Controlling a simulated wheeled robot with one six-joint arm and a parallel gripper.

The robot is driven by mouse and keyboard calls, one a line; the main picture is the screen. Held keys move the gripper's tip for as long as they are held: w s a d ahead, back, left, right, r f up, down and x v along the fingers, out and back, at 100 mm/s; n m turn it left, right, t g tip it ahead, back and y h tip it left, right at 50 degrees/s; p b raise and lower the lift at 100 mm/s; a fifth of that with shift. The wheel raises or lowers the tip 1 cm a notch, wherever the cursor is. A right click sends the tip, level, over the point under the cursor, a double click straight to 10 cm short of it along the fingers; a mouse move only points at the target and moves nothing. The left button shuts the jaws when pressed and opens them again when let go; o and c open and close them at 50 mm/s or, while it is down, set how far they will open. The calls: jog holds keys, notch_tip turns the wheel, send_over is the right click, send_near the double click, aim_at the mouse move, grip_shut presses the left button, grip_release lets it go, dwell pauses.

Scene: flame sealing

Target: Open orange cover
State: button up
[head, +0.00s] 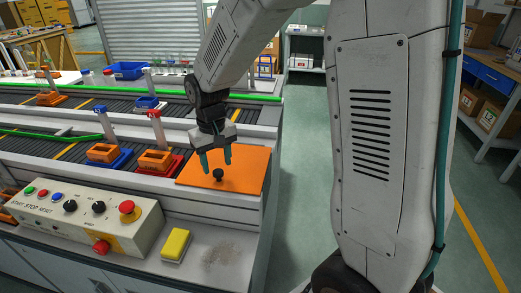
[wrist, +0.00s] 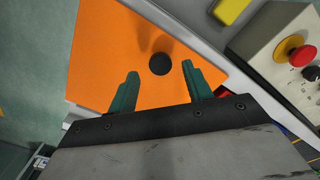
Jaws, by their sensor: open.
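The orange cover (head: 250,168) lies flat and closed on the right end of the bench in the head view. It fills much of the wrist view (wrist: 100,55). A black round knob (head: 218,174) stands up from it; the knob also shows in the wrist view (wrist: 160,64). My gripper (head: 216,168) is above the cover with its teal fingers pointing down. In the wrist view the open fingers (wrist: 161,82) are apart, with the knob just beyond the gap between their tips. The gripper is empty and does not appear to touch the knob.
A control panel (head: 75,222) with buttons stands left of the cover. A yellow block (head: 176,244) lies in front of the cover. Orange holders on red and blue bases (head: 155,160) sit on the conveyor to the left. Open floor (head: 302,150) lies right of the bench.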

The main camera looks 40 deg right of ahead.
notch_tip(320, 180, up, 6)
jog(key=shift+f, duration=0.25)
jog(key=s+r, duration=0.2)
jog(key=s, duration=0.4)
jog(key=s+d+r, duration=0.1)
jog(key=s+r, duration=0.2)
jog(key=s, duration=0.3)
jog(key=s+d+r+t, duration=0.1)
jog(key=s+r, duration=0.2)
jog(key=s, duration=0.4)
jog(key=shift+d+r, duration=0.25)
